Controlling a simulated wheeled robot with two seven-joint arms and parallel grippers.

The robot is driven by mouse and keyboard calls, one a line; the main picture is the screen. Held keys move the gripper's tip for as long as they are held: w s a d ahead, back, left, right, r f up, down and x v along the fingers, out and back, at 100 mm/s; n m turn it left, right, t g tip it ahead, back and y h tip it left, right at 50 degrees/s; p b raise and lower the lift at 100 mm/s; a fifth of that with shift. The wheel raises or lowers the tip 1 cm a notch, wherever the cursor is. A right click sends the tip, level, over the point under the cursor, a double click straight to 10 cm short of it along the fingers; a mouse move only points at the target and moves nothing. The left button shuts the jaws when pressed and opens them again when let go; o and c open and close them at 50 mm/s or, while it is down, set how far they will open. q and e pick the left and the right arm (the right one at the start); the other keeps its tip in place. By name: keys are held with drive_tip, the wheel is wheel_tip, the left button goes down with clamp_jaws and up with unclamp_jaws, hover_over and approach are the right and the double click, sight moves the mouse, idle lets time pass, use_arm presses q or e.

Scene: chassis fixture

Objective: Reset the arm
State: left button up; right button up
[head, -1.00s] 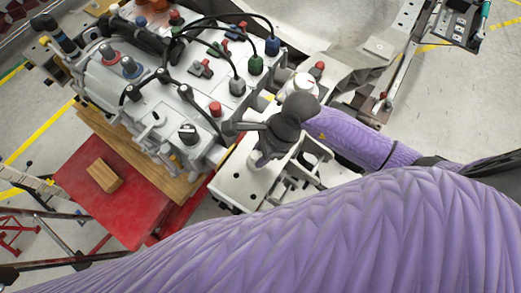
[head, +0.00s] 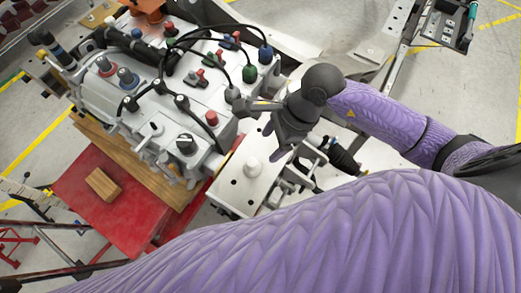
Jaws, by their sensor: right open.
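My right gripper (head: 257,132) hangs at the middle of the head view, over the right edge of the chassis fixture. Its two dark fingers are spread wide, one pointing left and one pointing down, with nothing between them. Its arm, in a purple sleeve (head: 385,122), comes in from the right. A large purple-sleeved part of my own arm fills the bottom of the view. My left gripper does not show.
A grey machine block (head: 135,115) with black cables and coloured knobs stands left of the gripper. A white plate (head: 235,190) with a pale knob (head: 253,166) lies just below it. A red table (head: 95,215) bears a small wooden block (head: 103,184). Grey floor lies beyond.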

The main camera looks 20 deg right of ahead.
drive_tip(key=shift+v, duration=1.7)
